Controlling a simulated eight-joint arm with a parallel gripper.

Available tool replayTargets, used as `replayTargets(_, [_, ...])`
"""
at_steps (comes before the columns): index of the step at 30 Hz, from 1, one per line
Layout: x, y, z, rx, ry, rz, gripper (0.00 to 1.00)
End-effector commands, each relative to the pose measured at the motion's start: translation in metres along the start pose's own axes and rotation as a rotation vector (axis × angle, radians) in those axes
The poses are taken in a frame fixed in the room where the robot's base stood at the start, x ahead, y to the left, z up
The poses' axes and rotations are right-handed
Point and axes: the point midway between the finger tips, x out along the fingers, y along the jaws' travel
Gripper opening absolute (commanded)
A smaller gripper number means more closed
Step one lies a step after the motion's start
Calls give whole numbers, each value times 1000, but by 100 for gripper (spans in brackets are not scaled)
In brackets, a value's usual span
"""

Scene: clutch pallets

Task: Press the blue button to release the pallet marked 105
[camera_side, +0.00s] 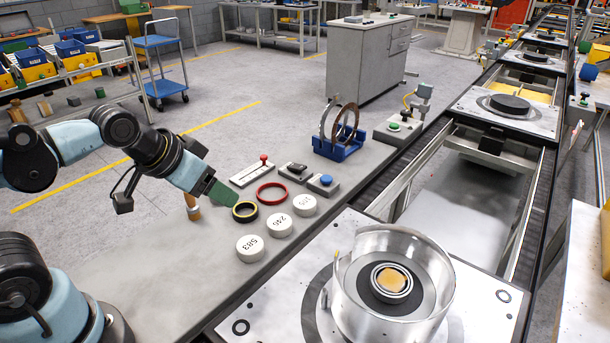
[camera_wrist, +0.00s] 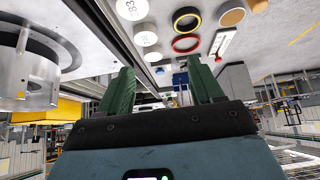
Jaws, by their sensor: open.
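The blue button (camera_side: 326,180) sits on a small grey box on the bench, right of a box with a black button (camera_side: 297,168). My gripper (camera_side: 222,194) is left of the blue button, above the bench, with nothing between its green fingers. The wrist view shows the two fingers apart (camera_wrist: 161,66). The near pallet (camera_side: 265,305) carries a metal cylinder housing (camera_side: 393,285). Another pallet (camera_side: 508,112) with a black disc stands farther along the conveyor. I can read no 105 on any pallet.
Between my gripper and the near pallet lie white numbered discs (camera_side: 250,247), a black-yellow ring (camera_side: 246,211) and a red ring (camera_side: 271,193). A red-knobbed lever (camera_side: 263,160), a blue rack with rings (camera_side: 336,147) and a green-button box (camera_side: 396,131) stand behind.

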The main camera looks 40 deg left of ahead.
Motion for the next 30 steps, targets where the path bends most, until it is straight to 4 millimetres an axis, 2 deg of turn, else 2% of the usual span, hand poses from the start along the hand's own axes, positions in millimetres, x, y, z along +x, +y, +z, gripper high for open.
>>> replayTargets(1, [0,0,0,0,0,0,58])
replayTargets(2, [0,0,0,0,0,0,53])
replayTargets(12, [0,0,0,0,0,0,1])
replayTargets(30, [0,0,0,0,0,0,0])
